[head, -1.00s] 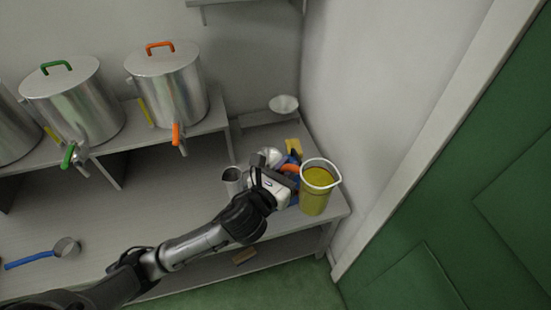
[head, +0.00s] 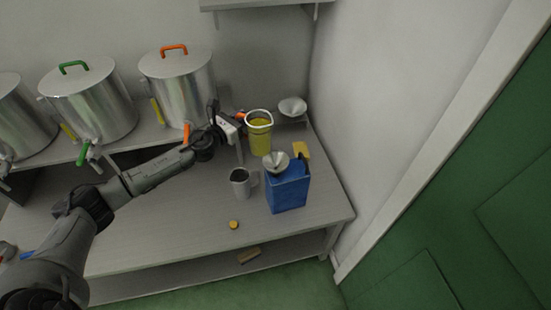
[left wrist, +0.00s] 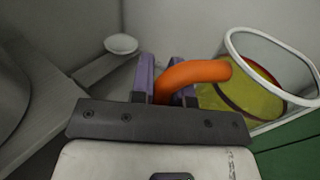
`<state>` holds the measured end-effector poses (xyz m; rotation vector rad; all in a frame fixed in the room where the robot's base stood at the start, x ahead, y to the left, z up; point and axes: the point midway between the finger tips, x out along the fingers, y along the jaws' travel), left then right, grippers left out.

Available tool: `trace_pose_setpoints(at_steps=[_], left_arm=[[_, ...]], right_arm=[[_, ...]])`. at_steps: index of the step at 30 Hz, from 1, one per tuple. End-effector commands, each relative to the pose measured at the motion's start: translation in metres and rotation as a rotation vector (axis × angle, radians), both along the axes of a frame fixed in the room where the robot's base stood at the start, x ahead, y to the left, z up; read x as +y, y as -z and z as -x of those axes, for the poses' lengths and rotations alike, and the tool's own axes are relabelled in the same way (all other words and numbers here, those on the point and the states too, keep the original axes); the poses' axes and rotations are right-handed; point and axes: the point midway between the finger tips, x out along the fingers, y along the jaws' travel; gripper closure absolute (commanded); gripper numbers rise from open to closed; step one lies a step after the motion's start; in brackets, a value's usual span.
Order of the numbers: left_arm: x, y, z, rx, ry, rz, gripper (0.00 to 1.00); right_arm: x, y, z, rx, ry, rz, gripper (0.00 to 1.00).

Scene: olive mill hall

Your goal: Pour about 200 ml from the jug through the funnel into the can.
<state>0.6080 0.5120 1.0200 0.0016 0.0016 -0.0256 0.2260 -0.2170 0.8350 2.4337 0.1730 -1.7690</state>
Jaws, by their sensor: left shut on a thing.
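The jug (head: 260,140) is clear with a white rim and holds yellow-green oil. It looks about upright, behind and left of the can; whether its base touches the bench I cannot tell. My left gripper (head: 238,117) is shut on its orange handle, which shows between the purple fingers in the left wrist view (left wrist: 190,75). The blue can (head: 288,194) stands on the bench near its right end. The metal funnel (head: 275,159) sits at the top of the can, apart from the jug. My right gripper is out of view.
A grey metal cup (head: 240,185) stands left of the can. A yellow block (head: 302,150) and a pale bowl (head: 292,106) are behind it. A small orange-yellow cap (head: 233,224) lies in front. Steel drums (head: 180,88) with taps line the left. The bench's front left is mostly clear.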

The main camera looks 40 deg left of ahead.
Motion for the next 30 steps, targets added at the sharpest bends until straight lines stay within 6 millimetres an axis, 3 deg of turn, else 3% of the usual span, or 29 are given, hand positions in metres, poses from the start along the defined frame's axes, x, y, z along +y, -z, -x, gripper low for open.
trace_pose_setpoints(at_steps=[3, 12, 30], left_arm=[[0.021, 0.004, 0.001, -0.002, 0.007, 0.007, 1.0], [0.05, 0.009, 0.005, -0.004, 0.022, 0.007, 1.0], [0.061, 0.011, 0.007, -0.003, 0.028, 0.002, 1.0]], right_arm=[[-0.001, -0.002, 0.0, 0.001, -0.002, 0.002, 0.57], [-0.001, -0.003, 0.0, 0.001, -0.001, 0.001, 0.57], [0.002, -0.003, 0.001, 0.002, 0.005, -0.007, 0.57]])
